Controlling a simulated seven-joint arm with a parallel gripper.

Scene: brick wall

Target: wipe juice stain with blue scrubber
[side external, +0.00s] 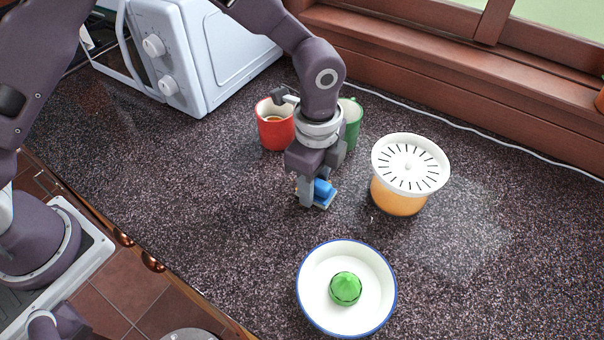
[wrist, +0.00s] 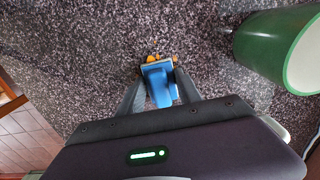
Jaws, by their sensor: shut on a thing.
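The blue scrubber (side external: 323,191) is between the fingers of my gripper (side external: 314,194), low at the countertop. In the wrist view the blue scrubber (wrist: 160,84) sits between the two fingers of my gripper (wrist: 160,90), which are shut on it. Orange-yellow patches (wrist: 153,58) show at the scrubber's far edge; I cannot tell whether they are juice or part of the scrubber. In the side view my gripper hides part of the scrubber and the counter beneath it. No separate juice stain can be made out clearly.
A juicer with orange contents (side external: 400,202) stands right of my gripper. A white blue-rimmed plate (side external: 312,300) holding a green reamer (side external: 345,289) is in front. A red mug (side external: 274,134) and green mug (side external: 351,122) stand behind. A microwave (side external: 205,55) is at back left. The counter's left is clear.

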